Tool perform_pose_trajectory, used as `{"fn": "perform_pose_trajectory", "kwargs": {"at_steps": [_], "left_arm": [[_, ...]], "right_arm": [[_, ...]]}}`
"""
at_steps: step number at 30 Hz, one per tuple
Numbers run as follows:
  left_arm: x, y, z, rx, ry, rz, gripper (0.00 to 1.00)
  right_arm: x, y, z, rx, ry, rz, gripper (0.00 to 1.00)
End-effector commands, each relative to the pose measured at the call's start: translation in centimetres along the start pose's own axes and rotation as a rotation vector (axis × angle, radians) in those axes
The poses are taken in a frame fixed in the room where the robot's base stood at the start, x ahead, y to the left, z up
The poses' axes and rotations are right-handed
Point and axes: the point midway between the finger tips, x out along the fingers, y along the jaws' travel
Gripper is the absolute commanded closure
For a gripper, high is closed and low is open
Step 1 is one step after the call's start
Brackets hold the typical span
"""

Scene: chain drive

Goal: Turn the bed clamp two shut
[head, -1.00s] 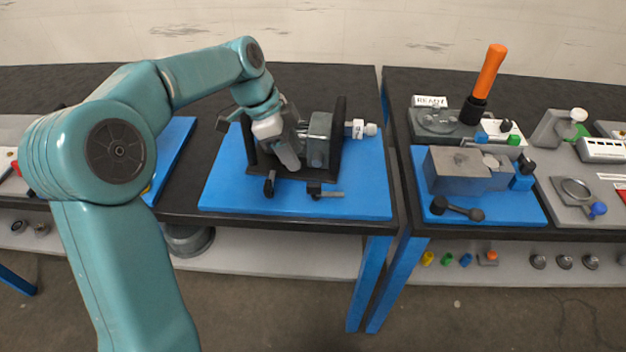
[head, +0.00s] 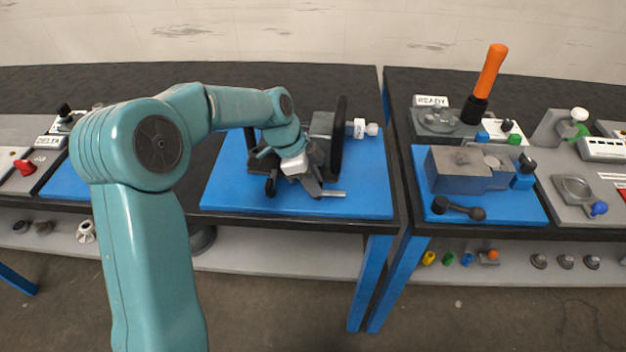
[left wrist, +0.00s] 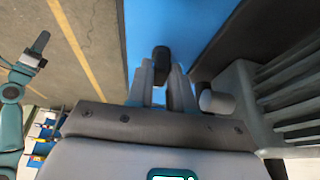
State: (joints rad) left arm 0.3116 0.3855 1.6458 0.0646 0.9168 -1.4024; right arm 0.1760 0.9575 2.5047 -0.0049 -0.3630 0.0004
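The chain drive (head: 322,125) stands on a blue bed plate (head: 365,190) in the head view. At its front edge is one dark clamp handle (head: 270,185), and to its right a pale clamp bar (head: 333,193), mostly hidden by my left gripper (head: 316,190). In the left wrist view my left gripper (left wrist: 163,92) has its fingers apart, with a dark knob (left wrist: 161,60) showing between and just beyond the tips. Whether they touch it I cannot tell. My right gripper (left wrist: 38,45) is small there.
The dark upright plate (head: 338,138) and white fittings (head: 362,129) are close to my left gripper. A second bench on the right holds a grey block (head: 465,170) and an orange-handled lever (head: 490,70). The blue plate's right front is clear.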

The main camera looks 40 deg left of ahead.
Motion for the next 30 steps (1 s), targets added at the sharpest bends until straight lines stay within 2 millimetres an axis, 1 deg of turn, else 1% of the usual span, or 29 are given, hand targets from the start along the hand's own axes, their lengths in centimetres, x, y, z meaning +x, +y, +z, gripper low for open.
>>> {"fn": "perform_pose_trajectory", "kwargs": {"at_steps": [8, 14, 20, 30], "left_arm": [[0.0, 0.0, 0.0, -0.01, 0.0, -0.006, 1.0], [0.1, 0.1, 0.1, -0.075, 0.001, -0.033, 1.0], [0.3, 0.3, 0.1, -0.21, 0.0, -0.089, 1.0], [0.3, 0.7, -0.1, -0.503, -0.001, -0.21, 1.0]], "right_arm": [[0.2, 0.1, 0.0, 0.0, 0.0, 0.0, 0.57], [0.9, 0.3, 0.0, 0.0, 0.0, 0.0, 0.57], [2.1, 0.7, 0.0, 0.0, 0.0, 0.0, 0.57], [3.6, 1.3, -0.1, 0.0, 0.0, 0.0, 0.57]]}}
